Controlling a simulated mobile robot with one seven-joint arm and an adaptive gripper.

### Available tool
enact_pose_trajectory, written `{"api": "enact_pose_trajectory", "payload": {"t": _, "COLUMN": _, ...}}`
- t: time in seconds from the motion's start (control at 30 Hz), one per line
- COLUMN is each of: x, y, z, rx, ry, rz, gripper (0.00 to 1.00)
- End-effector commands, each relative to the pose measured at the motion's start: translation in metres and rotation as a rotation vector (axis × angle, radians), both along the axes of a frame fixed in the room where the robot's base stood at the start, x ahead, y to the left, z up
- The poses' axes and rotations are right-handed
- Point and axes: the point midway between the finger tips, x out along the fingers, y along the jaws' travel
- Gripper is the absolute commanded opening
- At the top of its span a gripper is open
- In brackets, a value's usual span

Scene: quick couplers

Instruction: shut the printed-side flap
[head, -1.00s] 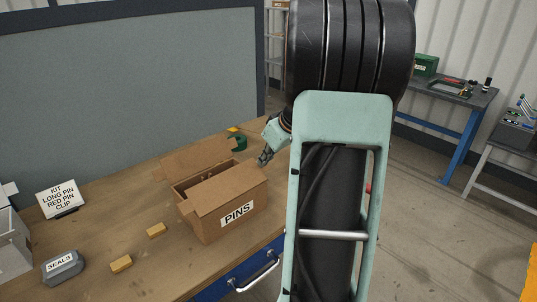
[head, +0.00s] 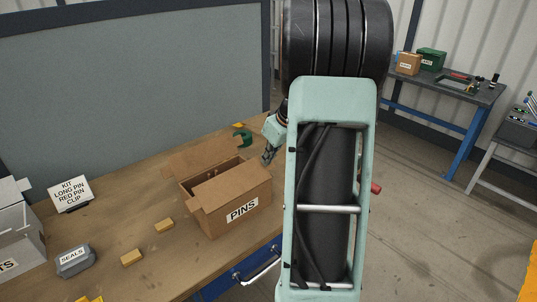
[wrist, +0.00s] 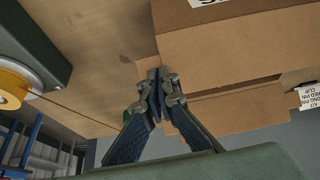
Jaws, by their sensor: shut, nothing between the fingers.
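The cardboard box labelled PINS (head: 242,210) stands on the wooden workbench. Its printed-side flap (head: 228,183) lies inward over the near part of the opening; I cannot tell whether it is fully flat. The far flap (head: 203,153) stands up and leans back, and a small end flap (head: 190,198) sticks out at the left. The far part of the opening shows. My gripper (head: 267,158) is shut and empty by the box's right end. In the wrist view my gripper (wrist: 160,82) is in front of the box (wrist: 225,32); contact is unclear.
A green clamp-like part (head: 243,139) is behind the box. Yellow blocks (head: 132,258), a grey SEALS container (head: 75,261) and a kit sign (head: 70,193) are to the left. My arm hides the bench's right side. A second bench (head: 447,90) stands at the back right.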

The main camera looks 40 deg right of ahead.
Motion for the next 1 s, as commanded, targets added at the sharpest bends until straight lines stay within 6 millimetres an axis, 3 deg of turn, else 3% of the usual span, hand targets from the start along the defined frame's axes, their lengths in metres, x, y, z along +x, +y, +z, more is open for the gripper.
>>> {"api": "enact_pose_trajectory", "payload": {"t": 0.53, "x": 0.009, "y": 0.002, "z": 0.000, "rx": -0.021, "ry": 0.156, "rz": 0.004, "gripper": 0.00}}
{"api": "enact_pose_trajectory", "payload": {"t": 0.77, "x": 0.014, "y": 0.002, "z": -0.009, "rx": -0.039, "ry": 0.293, "rz": 0.003, "gripper": 0.00}}
{"api": "enact_pose_trajectory", "payload": {"t": 1.0, "x": 0.020, "y": 0.003, "z": -0.020, "rx": -0.037, "ry": 0.284, "rz": 0.000, "gripper": 0.00}}
